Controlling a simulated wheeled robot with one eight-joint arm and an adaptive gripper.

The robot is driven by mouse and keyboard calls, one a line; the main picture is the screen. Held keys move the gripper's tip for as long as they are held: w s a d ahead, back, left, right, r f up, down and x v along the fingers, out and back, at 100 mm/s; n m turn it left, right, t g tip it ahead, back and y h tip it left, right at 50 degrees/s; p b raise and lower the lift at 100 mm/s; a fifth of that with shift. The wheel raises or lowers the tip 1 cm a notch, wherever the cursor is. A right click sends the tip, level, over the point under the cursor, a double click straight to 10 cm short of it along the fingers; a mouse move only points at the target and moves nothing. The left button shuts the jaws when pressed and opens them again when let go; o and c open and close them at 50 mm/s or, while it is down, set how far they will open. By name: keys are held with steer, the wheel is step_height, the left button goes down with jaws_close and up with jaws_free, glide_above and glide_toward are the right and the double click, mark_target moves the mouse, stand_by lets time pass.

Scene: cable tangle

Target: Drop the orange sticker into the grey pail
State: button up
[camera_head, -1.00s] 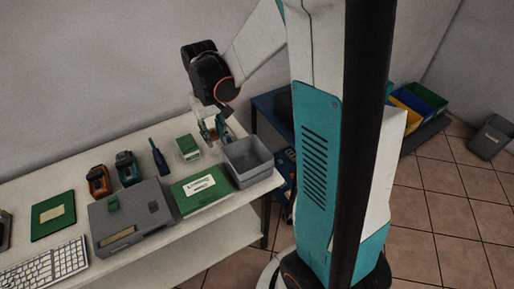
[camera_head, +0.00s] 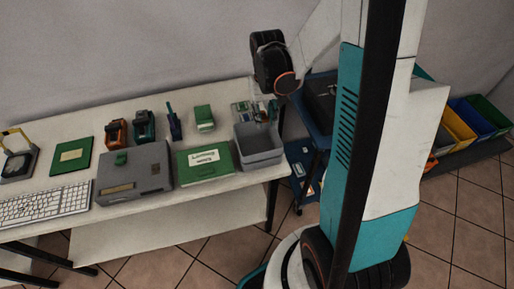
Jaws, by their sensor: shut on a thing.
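The grey pail (camera_head: 257,157), an open square-sided container, stands at the right end of the white table. My gripper (camera_head: 267,115) is just above and behind the pail's back edge, pointing down. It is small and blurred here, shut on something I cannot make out. I cannot pick out the orange sticker; it may be hidden between the fingers or too small to tell.
A green box (camera_head: 204,118), a grey case (camera_head: 134,173), a green labelled book (camera_head: 205,163) and orange and teal tools (camera_head: 117,132) crowd the table. Small parts (camera_head: 240,109) lie behind the pail. A blue cart (camera_head: 318,122) stands right of the table.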

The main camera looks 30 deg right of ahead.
steer(key=shift+f+b, duration=0.55)
steer(key=shift+f, duration=0.65)
steer(key=o, duration=0.7)
steer(key=shift+o, duration=0.2)
steer(key=shift+r, duration=0.2)
step_height(320, 180, up, 12)
steer(key=shift+f, duration=0.15)
